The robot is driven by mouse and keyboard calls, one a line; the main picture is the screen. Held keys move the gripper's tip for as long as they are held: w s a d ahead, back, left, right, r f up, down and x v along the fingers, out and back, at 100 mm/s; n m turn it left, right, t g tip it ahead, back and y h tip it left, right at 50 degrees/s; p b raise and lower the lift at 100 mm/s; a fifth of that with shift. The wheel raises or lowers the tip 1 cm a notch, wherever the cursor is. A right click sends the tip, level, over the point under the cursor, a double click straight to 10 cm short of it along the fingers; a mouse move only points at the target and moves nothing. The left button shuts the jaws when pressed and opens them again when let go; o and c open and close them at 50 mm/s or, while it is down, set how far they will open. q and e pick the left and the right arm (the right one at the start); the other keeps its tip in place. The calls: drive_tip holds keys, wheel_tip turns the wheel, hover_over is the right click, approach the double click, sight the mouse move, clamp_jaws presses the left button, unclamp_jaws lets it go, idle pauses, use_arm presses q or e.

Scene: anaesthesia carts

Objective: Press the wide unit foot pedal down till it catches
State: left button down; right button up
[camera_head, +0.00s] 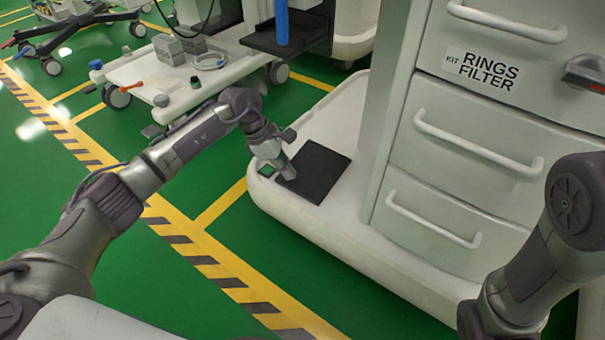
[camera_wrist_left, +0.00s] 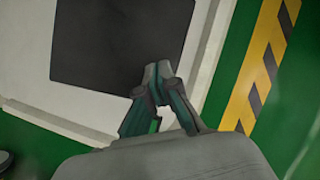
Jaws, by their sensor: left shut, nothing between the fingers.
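The wide unit is the white drawer cart (camera_head: 400,235) on the right, with a low white base. A flat dark square plate (camera_head: 318,172) lies on that base; I cannot tell if it is the foot pedal, and no other pedal stands out clearly. The plate also shows in the left wrist view (camera_wrist_left: 115,40). My left gripper (camera_head: 286,174) points down at the plate's near-left edge. In the left wrist view its fingertips (camera_wrist_left: 158,74) are together, empty, and overlap the plate's edge; contact is unclear. My right gripper is out of view; only my right arm shows.
Drawer handles (camera_head: 480,145) stick out from the cart front, one drawer labelled "RINGS FILTER". Green floor with yellow-black striped tape (camera_head: 215,270) is clear on the left.

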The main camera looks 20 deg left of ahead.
use_arm(q)
drive_tip(key=shift+s+a+r, duration=0.1)
drive_tip(key=shift+a+r, duration=0.05)
drive_tip(key=shift+a, duration=0.25)
drive_tip(key=w+v, duration=0.1)
drive_tip(key=v, duration=1.1)
drive_tip(key=shift+s, duration=0.4)
